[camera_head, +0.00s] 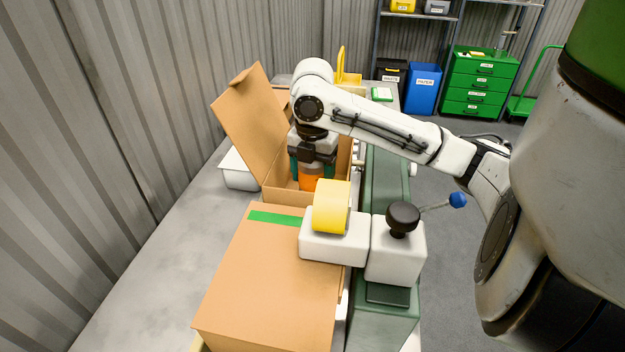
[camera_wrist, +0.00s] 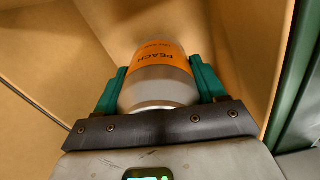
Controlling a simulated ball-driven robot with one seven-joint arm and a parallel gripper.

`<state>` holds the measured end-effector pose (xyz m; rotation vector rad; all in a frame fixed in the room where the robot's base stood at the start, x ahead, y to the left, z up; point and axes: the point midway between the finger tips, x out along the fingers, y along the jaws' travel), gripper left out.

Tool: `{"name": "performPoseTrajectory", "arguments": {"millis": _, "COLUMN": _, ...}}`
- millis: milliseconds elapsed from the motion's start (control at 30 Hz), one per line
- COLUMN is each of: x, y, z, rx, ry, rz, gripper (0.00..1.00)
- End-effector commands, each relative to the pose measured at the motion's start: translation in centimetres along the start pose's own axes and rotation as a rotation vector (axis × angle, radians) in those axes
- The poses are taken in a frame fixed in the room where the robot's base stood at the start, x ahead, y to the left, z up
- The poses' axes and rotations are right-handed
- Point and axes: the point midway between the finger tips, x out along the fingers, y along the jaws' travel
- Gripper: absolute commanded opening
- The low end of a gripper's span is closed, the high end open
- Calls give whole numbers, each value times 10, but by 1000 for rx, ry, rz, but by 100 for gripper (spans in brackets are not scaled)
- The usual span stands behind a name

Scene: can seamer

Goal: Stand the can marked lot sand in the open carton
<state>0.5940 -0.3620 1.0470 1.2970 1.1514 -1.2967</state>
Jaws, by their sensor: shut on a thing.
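My gripper (camera_head: 311,172) points down into the open carton (camera_head: 277,186), whose tall flap stands up at the left. It is shut on a can with an orange label (camera_head: 309,183). In the wrist view the can (camera_wrist: 158,76) sits between the two green fingers, and its label reads PEACH. The carton's brown inner walls (camera_wrist: 240,45) surround the can. I cannot tell whether its base touches the carton floor.
A closed carton (camera_head: 265,285) with green tape stands in front. Beside it is a white machine (camera_head: 333,248) with a yellow roll (camera_head: 331,207) and a black knob (camera_head: 402,217). A green conveyor (camera_head: 388,185) runs along the right. A white tub (camera_head: 238,176) stands left of the open carton.

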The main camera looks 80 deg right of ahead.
Motion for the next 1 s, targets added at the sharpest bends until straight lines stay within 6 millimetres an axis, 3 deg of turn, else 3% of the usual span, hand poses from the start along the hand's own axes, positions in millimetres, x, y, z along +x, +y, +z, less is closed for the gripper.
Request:
{"name": "performPoseTrajectory", "arguments": {"millis": 167, "x": 18, "y": 0, "z": 0, "rx": 0, "ry": 0, "rz": 0, "gripper": 24}}
{"name": "performPoseTrajectory", "arguments": {"millis": 567, "x": 24, "y": 0, "z": 0, "rx": 0, "ry": 0, "rz": 1, "gripper": 24}}
{"name": "performPoseTrajectory", "arguments": {"millis": 600, "x": 23, "y": 0, "z": 0, "rx": 0, "ry": 0, "rz": 0, "gripper": 74}}
{"name": "performPoseTrajectory", "arguments": {"millis": 833, "x": 23, "y": 0, "z": 0, "rx": 0, "ry": 0, "rz": 0, "gripper": 96}}
{"name": "performPoseTrajectory", "arguments": {"millis": 1000, "x": 23, "y": 0, "z": 0, "rx": 0, "ry": 0, "rz": 0, "gripper": 96}}
